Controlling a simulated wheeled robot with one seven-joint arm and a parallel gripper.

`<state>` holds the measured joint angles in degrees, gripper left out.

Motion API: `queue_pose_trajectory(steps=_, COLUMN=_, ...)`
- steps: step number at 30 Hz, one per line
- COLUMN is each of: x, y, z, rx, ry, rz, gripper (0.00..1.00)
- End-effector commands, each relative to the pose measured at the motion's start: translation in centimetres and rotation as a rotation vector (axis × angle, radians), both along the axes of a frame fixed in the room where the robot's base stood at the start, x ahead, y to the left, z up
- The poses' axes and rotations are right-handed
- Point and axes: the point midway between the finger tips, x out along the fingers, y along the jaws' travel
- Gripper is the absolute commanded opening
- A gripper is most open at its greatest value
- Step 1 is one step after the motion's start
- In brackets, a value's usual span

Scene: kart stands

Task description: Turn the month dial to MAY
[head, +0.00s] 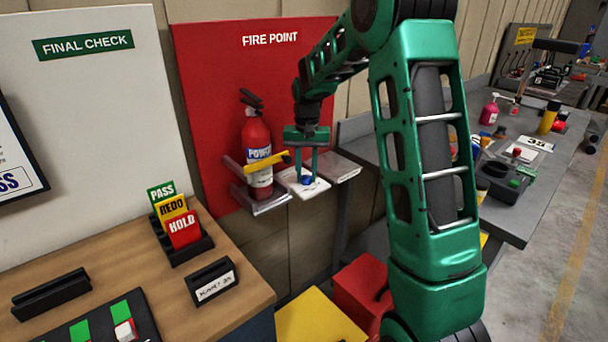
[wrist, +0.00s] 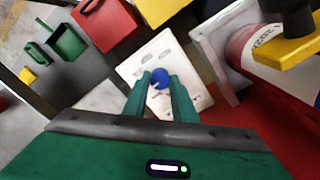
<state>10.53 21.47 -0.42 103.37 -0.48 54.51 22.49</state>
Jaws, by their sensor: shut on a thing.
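The month dial is a white plate (head: 293,186) with a blue knob (head: 307,181), on the red fire point board beside the extinguisher. My gripper (head: 305,179) reaches down to it from above. In the wrist view the blue knob (wrist: 159,78) sits between the tips of my two green fingers (wrist: 160,80), which are shut on it. The white plate (wrist: 148,62) has small printed marks too small to read. I cannot tell which month the knob points to.
A grey workbench (head: 510,205) lies to the right. A wooden desk (head: 130,280) with card holders is at the lower left.

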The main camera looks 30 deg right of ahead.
Motion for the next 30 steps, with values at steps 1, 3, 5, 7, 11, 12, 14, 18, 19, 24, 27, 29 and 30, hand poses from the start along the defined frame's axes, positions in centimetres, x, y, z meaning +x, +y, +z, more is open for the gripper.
queue_pose_trajectory(steps=1, x=0.27, y=0.03, z=0.21, rx=-0.001, ry=-0.009, rz=-0.005, gripper=0.02)
queue_pose_trajectory(steps=3, x=0.27, y=0.04, z=0.21, rx=-0.001, ry=-0.009, rz=-0.011, gripper=0.02)
queue_pose_trajectory(steps=5, x=0.29, y=0.04, z=0.22, rx=-0.001, ry=-0.009, rz=-0.015, gripper=0.02)
queue_pose_trajectory(steps=7, x=0.29, y=0.04, z=0.22, rx=-0.001, ry=-0.009, rz=-0.016, gripper=0.02)
queue_pose_trajectory(steps=11, x=0.29, y=0.05, z=0.22, rx=0.000, ry=-0.009, rz=-0.016, gripper=0.02)
queue_pose_trajectory(steps=12, x=0.29, y=0.05, z=0.23, rx=0.000, ry=-0.009, rz=-0.016, gripper=0.02)
queue_pose_trajectory(steps=14, x=0.30, y=0.06, z=0.23, rx=0.000, ry=-0.009, rz=-0.015, gripper=0.02)
queue_pose_trajectory(steps=18, x=0.28, y=0.06, z=0.21, rx=-0.001, ry=-0.009, rz=-0.015, gripper=0.43)
queue_pose_trajectory(steps=19, x=0.25, y=0.05, z=0.19, rx=0.000, ry=-0.008, rz=-0.015, gripper=0.43)
queue_pose_trajectory(steps=24, x=0.14, y=0.03, z=0.11, rx=-0.001, ry=-0.004, rz=-0.016, gripper=0.43)
queue_pose_trajectory(steps=27, x=0.12, y=0.02, z=0.21, rx=0.000, ry=-0.004, rz=-0.016, gripper=0.43)
queue_pose_trajectory(steps=29, x=0.14, y=0.01, z=0.52, rx=-0.001, ry=-0.004, rz=-0.016, gripper=0.43)
queue_pose_trajectory(steps=30, x=0.17, y=0.00, z=0.88, rx=0.000, ry=-0.006, rz=-0.016, gripper=0.43)
